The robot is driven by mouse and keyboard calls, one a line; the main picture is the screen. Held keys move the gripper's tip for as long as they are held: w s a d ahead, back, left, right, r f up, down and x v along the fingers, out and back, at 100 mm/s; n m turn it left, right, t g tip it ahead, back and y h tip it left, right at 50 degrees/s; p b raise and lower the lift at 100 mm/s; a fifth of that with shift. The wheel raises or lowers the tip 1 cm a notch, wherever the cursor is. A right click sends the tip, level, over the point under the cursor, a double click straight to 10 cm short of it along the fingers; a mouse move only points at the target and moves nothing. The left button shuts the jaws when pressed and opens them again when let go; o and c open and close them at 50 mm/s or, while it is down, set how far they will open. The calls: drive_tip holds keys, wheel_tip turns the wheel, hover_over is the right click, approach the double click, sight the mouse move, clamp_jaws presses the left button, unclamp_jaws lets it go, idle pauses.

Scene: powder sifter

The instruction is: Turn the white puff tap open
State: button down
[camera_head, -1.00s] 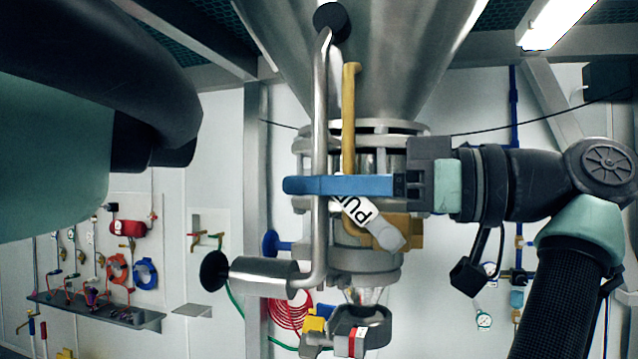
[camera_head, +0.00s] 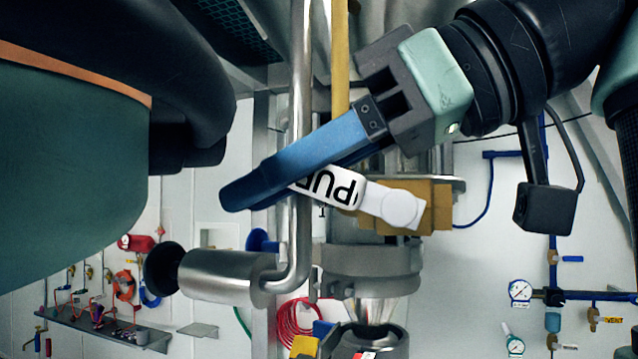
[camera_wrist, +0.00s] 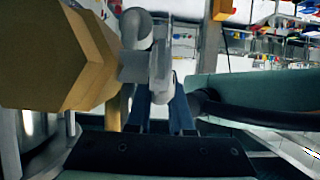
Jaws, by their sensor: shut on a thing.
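The white puff tap (camera_head: 345,190) is a flat handle with black lettering, pivoting on a round white cap against a brass-coloured valve body (camera_head: 437,205). In the head view it slopes gently down to the right. My gripper (camera_head: 236,194) has long blue fingers slanting down to the left across the handle; it is shut on the handle, whose left end the fingers hide. The wrist view shows the pale handle (camera_wrist: 160,70) between the blue fingers, with the brass valve body (camera_wrist: 55,60) at the left.
A steel pipe (camera_head: 300,90) runs vertically close by the fingers and bends to a horizontal cylinder (camera_head: 228,277). A yellow bar (camera_head: 340,60) stands beside it. A steel outlet (camera_head: 372,262) is below the valve. A wall shelf (camera_head: 95,325) is at the lower left.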

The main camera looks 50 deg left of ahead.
drive_tip(key=shift+f+t+h+p, duration=0.75)
drive_tip(key=shift+h+p, duration=0.25)
drive_tip(key=shift+p, duration=0.35)
drive_tip(key=shift+f, duration=0.1)
drive_tip(key=c, duration=1.1)
unclamp_jaws()
drive_tip(key=shift+s+a+g+b, duration=0.1)
drive_tip(key=shift+g+b, duration=0.15)
drive_tip(key=shift+b, duration=0.2)
